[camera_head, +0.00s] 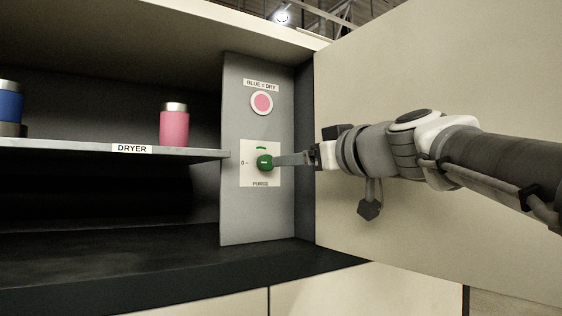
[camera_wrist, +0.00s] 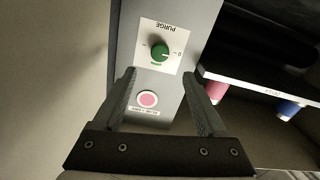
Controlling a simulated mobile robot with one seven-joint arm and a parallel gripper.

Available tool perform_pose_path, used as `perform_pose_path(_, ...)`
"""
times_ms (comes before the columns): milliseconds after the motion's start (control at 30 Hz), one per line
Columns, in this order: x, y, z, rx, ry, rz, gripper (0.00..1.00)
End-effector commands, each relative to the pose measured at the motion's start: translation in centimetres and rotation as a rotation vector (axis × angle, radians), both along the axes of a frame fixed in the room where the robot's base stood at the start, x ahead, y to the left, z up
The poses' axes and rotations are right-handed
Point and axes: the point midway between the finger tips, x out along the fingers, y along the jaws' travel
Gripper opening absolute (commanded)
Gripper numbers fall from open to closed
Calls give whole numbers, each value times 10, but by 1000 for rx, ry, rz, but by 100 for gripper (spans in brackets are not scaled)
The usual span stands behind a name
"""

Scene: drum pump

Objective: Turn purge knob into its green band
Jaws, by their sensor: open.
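The purge knob (camera_head: 264,163) is a round green knob on a white square plate (camera_head: 246,176) marked PURGE. The green band (camera_head: 261,148) is a short arc above the knob. In the wrist view, which shows the panel upside down, the knob (camera_wrist: 159,51) has its white mark towards the 0, away from the green band (camera_wrist: 156,64). My gripper (camera_head: 279,160) comes from the right, its fingertips close to the knob. In the wrist view my gripper (camera_wrist: 159,73) is open and empty, its fingers spread either side of the knob's line. Contact with the knob cannot be told.
A pink round indicator (camera_head: 262,103) labelled BLUE = DRY sits above the plate on the grey panel (camera_head: 236,220). Left of it, a shelf (camera_head: 60,149) marked DRYER holds a pink container (camera_head: 174,127) and a blue one (camera_head: 10,105). A beige door (camera_head: 400,60) stands behind my arm.

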Motion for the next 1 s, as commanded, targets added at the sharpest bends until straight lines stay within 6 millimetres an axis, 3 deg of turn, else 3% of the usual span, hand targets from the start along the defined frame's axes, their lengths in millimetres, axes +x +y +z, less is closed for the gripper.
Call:
perform_pose_path(300, 56, 36, 2, 1, 2, 2, 74)
perform_pose_path(500, 79, 51, 1, 0, 2, 1, 74)
perform_pose_path(967, 89, 57, 0, 1, 1, 0, 74)
perform_pose_path(1000, 89, 57, 0, 1, 1, 0, 69)
